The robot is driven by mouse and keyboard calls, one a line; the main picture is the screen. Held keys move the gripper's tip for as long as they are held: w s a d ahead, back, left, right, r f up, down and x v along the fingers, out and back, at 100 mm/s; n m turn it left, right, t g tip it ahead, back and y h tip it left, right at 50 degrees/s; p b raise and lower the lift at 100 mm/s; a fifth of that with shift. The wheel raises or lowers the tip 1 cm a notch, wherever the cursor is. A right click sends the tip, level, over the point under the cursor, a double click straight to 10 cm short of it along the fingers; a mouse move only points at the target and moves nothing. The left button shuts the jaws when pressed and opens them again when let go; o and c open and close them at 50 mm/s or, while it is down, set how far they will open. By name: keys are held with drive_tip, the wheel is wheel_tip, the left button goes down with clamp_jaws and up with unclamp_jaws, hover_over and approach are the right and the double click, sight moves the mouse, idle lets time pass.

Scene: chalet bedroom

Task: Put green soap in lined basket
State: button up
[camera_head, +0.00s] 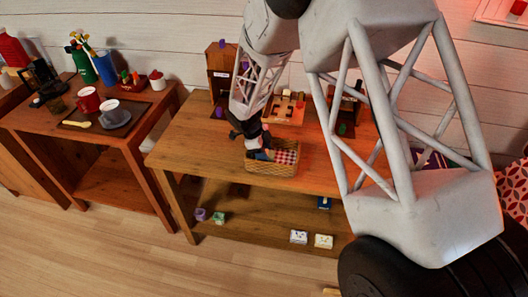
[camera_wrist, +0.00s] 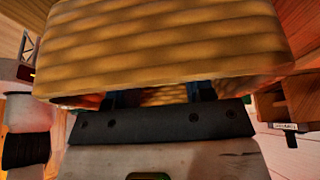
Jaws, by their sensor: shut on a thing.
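The lined basket (camera_head: 270,168), a wicker box with a red-and-white checked cloth, stands at the front of the middle wooden table. My gripper (camera_head: 262,154) reaches down at the basket's left end, its blue fingertips at or inside the rim. In the wrist view the woven basket wall (camera_wrist: 165,45) fills the top, and my gripper (camera_wrist: 158,95) shows two blue fingers set apart, partly behind that wall. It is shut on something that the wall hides. I cannot make out the green soap between the fingers. A small green item (camera_head: 343,129) lies on the table to the right.
A wooden tray with small blocks (camera_head: 285,110) lies behind the basket. The lower shelf holds a purple cup-like item (camera_head: 201,214), a pale green one (camera_head: 218,218) and white boxes (camera_head: 299,237). A side table (camera_head: 95,135) with mugs stands left.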

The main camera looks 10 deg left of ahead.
drive_tip(key=shift+f, duration=0.2)
drive_tip(key=o, duration=1)
drive_tip(key=shift+r, duration=0.1)
drive_tip(key=v, duration=1.2)
drive_tip(key=shift+r, duration=0.1)
idle(0.4)
